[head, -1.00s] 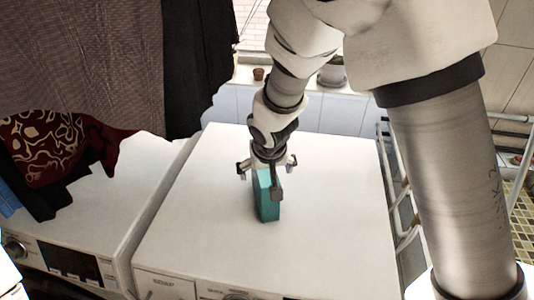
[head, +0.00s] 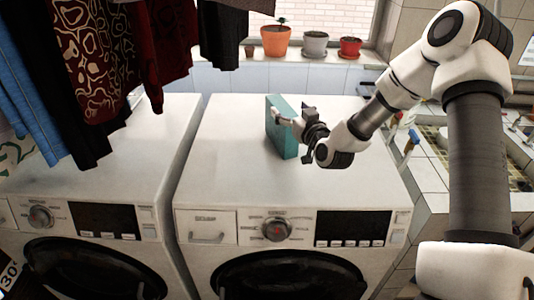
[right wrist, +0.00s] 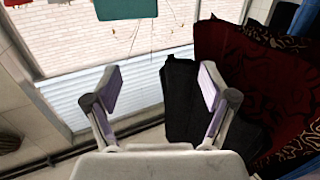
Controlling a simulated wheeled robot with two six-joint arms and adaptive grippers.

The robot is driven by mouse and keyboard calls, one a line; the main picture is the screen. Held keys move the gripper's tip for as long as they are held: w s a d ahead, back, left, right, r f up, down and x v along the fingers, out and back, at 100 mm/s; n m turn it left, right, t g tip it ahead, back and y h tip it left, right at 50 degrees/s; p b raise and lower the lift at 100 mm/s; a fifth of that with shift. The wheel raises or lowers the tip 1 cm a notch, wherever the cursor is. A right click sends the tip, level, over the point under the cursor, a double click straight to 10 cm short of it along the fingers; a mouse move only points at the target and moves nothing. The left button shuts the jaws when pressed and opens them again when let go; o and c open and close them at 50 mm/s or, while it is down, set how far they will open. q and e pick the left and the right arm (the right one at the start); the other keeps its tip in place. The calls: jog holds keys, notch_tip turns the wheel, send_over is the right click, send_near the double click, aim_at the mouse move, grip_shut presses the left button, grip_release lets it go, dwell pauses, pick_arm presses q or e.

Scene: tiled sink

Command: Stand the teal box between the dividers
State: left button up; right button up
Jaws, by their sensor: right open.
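The teal box (head: 289,143) stands upright on its narrow side on top of the right white washing machine, in the head view. My right gripper (head: 296,117) is close to the box's right side, and part of it overlaps the box; I cannot tell if they touch. In the right wrist view the fingers (right wrist: 160,92) are spread with nothing between them. A teal patch shows at that view's top edge; I cannot tell if it is the box. No dividers can be made out. My left gripper is not in view.
A second washing machine (head: 95,185) stands at the left, with clothes (head: 95,60) hanging over it. Plant pots (head: 275,41) line the windowsill at the back. A tiled sink (head: 465,150) is at the right. The machine top (head: 235,150) left of the box is clear.

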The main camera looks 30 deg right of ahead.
aim_at(282, 126)
jog(key=d+f+p, duration=0.2)
jog(key=d+f, duration=0.1)
jog(key=f, duration=0.6)
jog(key=w+p, duration=0.2)
jog(key=w, duration=0.5)
jog(key=shift+d+h, duration=0.25)
jog(key=shift+h, duration=0.15)
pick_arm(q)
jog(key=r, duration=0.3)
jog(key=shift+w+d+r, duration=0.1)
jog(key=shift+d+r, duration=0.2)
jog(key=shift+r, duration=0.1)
pick_arm(e)
jog(key=shift+w+r, duration=0.1)
jog(key=c, duration=1.4)
